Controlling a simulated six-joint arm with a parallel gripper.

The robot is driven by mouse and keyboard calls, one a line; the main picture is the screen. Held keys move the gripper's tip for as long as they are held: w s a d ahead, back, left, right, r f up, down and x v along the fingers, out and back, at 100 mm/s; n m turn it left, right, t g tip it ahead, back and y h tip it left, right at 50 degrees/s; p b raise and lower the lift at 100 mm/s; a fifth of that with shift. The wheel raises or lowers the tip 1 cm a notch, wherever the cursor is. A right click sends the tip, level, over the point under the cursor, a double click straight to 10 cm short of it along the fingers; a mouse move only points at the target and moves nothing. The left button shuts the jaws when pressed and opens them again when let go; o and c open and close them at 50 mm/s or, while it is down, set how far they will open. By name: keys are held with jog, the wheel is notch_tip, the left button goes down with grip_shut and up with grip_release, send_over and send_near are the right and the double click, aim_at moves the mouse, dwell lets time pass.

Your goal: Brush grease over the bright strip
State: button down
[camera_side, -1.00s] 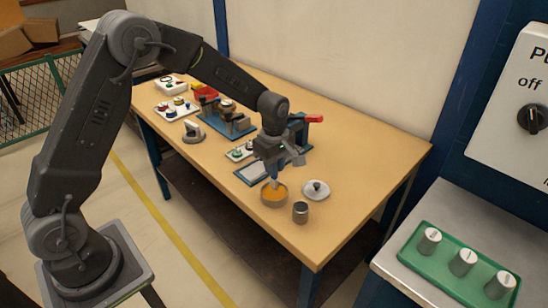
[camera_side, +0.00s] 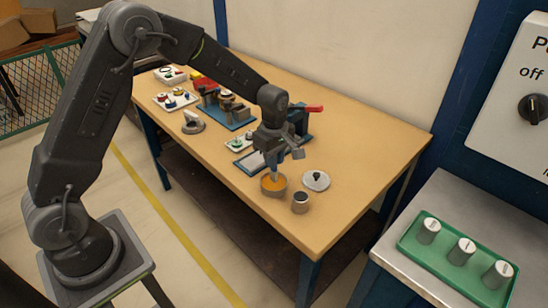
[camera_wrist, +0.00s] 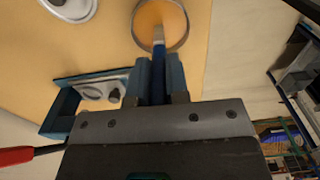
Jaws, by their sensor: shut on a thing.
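My gripper (camera_side: 271,152) is shut on a brush (camera_wrist: 158,58) with a blue handle, pointing down. The brush tip is inside the mouth of a round pot of orange-yellow grease (camera_side: 273,189). The pot also shows at the top of the wrist view (camera_wrist: 184,38), with the bristles over the grease. A blue-framed plate (camera_side: 249,163) lies just behind the pot, partly hidden by my gripper. In the wrist view the blue frame (camera_wrist: 62,108) holds a grey shiny surface, partly covered by my fingers. I cannot clearly make out the bright strip.
A round lid with a dark knob (camera_side: 316,181) lies right of the pot. A small dark-topped cup (camera_side: 300,203) stands in front. A red-handled device (camera_side: 304,109) is behind my gripper. Trays, a blue fixture (camera_side: 229,112) and small parts fill the far left. The table's right side is clear.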

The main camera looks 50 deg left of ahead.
jog(key=shift+f, duration=0.6)
dwell(1.1)
jog(key=shift+r, duration=3.55)
